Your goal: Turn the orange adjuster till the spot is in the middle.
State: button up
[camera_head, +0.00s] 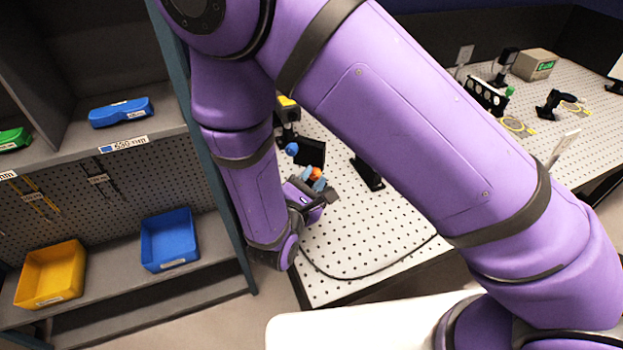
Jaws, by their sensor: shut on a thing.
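The orange adjuster (316,174) shows as a small orange piece at my gripper (318,183), on the white perforated table. My gripper is at the end of my purple arm and is shut on the orange adjuster, with its blue-grey fingertips around it. The fingers are small here and partly hidden by the wrist. A dark square panel (311,152) stands just behind the adjuster. A blue knob (291,149) is to its upper left. I cannot make out the spot in this view.
A black stand (367,174) is right of my gripper. A dark cable (375,274) lies along the table front. A grey box with a green display (534,64) stands at the back right. Shelves with a yellow bin (50,274) and a blue bin (169,240) are left.

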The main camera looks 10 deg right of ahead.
jog(key=shift+m, duration=0.8)
jog(key=o, duration=0.9)
jog(key=v, duration=1.1)
